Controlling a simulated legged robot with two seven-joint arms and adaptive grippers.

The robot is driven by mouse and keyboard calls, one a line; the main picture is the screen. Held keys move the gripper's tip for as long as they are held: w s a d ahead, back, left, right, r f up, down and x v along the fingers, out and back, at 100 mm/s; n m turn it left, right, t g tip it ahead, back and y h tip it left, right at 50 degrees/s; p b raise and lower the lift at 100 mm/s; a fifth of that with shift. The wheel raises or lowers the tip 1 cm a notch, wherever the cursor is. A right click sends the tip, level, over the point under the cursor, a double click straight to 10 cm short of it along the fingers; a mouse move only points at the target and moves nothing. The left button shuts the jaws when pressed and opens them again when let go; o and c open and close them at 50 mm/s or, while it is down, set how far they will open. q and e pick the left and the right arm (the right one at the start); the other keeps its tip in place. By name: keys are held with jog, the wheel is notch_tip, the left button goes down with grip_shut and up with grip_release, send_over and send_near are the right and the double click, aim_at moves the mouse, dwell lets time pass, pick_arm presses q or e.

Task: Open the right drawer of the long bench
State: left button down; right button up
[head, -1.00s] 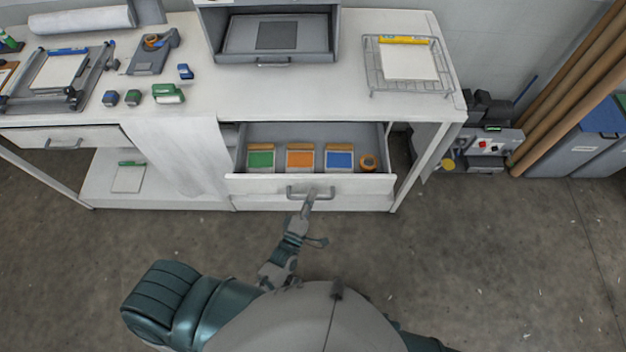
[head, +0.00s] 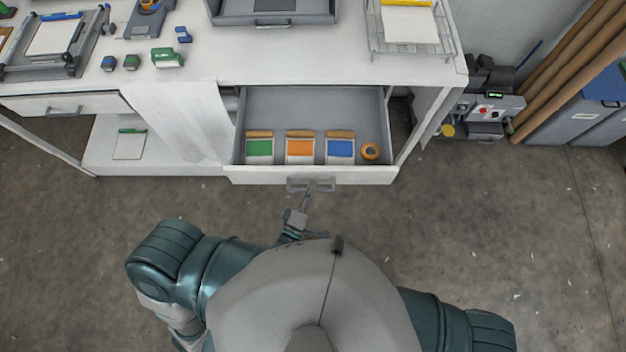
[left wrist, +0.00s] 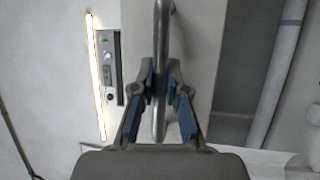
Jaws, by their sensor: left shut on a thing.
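The right drawer (head: 250,174) of the long bench (head: 290,62) is pulled out, and its inside shows. My left gripper (head: 312,190) is at the bar handle (head: 296,184) on the drawer front. In the left wrist view the fingers of my left gripper (left wrist: 160,88) are shut around the handle bar (left wrist: 161,45). My right gripper is not in view.
The left drawer (head: 62,107) is closed. A white cloth (head: 180,120) hangs over the bench front between the drawers. A wire tray (head: 410,50) stands on the bench top. Grey bins and brown tubes (head: 570,75) stand at the right. The floor before the bench is clear.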

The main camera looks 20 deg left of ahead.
pick_arm(q)
jog(key=c, duration=1.2)
grip_release()
jog(key=shift+a+f, duration=0.15)
jog(key=shift+a, duration=0.35)
jog(key=v, duration=1.2)
jog(key=shift+s+a, duration=0.1)
jog(key=shift+a, duration=0.1)
jog(key=shift+d+f, duration=0.1)
jog(key=shift+d, duration=0.2)
